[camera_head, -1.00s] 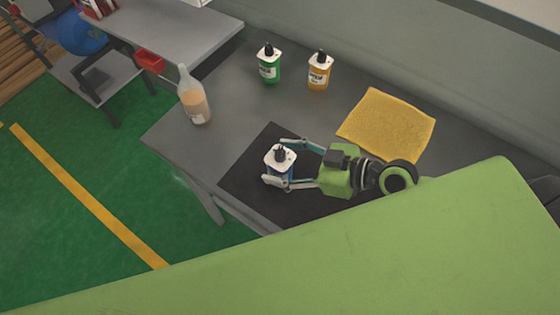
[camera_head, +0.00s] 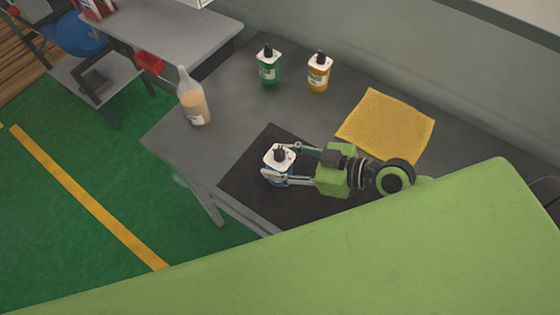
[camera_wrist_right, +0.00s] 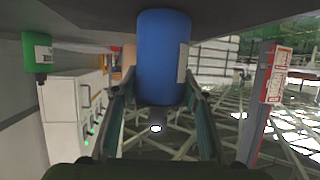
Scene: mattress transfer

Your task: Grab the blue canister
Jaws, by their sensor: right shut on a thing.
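The blue canister has a white top and a black cap (camera_head: 280,156) and stands on the black mat (camera_head: 243,178) on the grey table. In the right wrist view its blue body (camera_wrist_right: 162,55) fills the space between the fingers. My right gripper (camera_head: 279,165) is shut on the canister, with one finger on each side of it. The fingers also show in the right wrist view (camera_wrist_right: 160,100). Much of the canister's body is hidden by the fingers and its top in the head view. My left gripper is not in view.
A green canister (camera_head: 268,70) and a yellow canister (camera_head: 318,76) stand at the back of the table. A clear bottle with orange-tinted liquid (camera_head: 194,104) stands near the left edge. A yellow cloth (camera_head: 387,124) lies behind my right arm.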

